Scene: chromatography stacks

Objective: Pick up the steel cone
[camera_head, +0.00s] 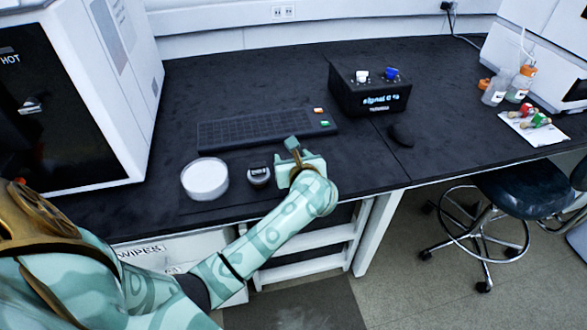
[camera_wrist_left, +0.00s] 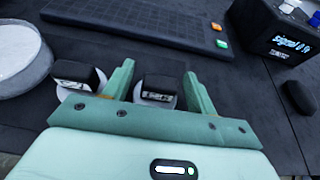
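No clear cone shape shows in either view, so I cannot tell which thing is the steel cone. Two small black-topped pieces with labels and pale round bases stand on the dark bench. One piece (camera_wrist_left: 159,88) is between my left gripper's fingers in the wrist view. The other piece (camera_wrist_left: 76,76) is just outside the left finger; it also shows in the head view (camera_head: 259,176). My left gripper (camera_head: 298,156) is over the bench's front part, and its fingers (camera_wrist_left: 158,72) are apart, with small gaps beside the piece. The right gripper is out of view.
A round white-filled dish (camera_head: 205,180) stands left of the pieces. A dark keyboard-like panel (camera_head: 255,130) lies behind them. A black box with a lit display (camera_head: 370,92) stands at the back, with a black mouse-like thing (camera_head: 401,135) in front. The bench's right part has bottles (camera_head: 520,84).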

